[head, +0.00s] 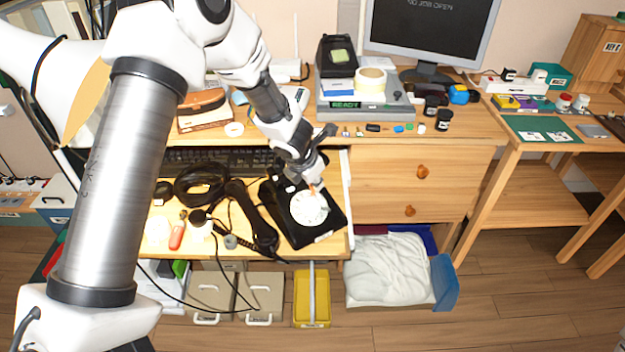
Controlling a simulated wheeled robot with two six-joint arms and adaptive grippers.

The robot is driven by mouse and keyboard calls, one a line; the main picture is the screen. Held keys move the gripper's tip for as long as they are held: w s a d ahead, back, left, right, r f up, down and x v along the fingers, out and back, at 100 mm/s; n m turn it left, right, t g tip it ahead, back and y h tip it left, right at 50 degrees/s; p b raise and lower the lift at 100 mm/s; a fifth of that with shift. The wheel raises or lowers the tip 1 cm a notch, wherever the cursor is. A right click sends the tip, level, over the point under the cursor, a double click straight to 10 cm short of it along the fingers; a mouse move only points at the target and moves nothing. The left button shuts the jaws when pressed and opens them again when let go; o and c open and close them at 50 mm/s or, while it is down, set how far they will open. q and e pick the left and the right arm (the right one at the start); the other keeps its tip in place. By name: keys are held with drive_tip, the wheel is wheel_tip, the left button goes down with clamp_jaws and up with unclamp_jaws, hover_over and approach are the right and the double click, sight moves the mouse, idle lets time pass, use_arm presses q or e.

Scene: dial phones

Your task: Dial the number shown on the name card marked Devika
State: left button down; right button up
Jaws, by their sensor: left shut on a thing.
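A black desk phone (328,222) with a round white dial (309,209) stands on the pulled-out desk section. Its black handset (258,222) seems to lie off it, just to the left. My left gripper (311,181) points down over the top of the dial and is shut on a thin orange thing (313,190), mostly hidden by the fingers. I cannot tell whether its tip touches the dial. Two small white cards (531,136) (559,136) lie on a green mat at the right; their writing is too small to read. My right gripper is not in view.
A black keyboard (215,157) lies behind the phone. A coiled black cable (202,184) and a red-orange item (177,236) lie to its left. A device reading READY (395,111) and a monitor (430,30) stand behind. An open drawer with white cloth (388,268) is at lower right.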

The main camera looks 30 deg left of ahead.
use_arm(q)
drive_tip(key=shift+d, duration=0.1)
drive_tip(key=shift+w+d+f, duration=0.15)
drive_tip(key=shift+d+f, duration=0.05)
drive_tip(key=shift+d, duration=0.3)
drive_tip(key=shift+f+b, duration=0.1)
drive_tip(key=shift+b, duration=0.25)
drive_tip(key=shift+d+f, duration=0.1)
drive_tip(key=shift+d, duration=0.15)
drive_tip(key=shift+d+b, duration=0.35)
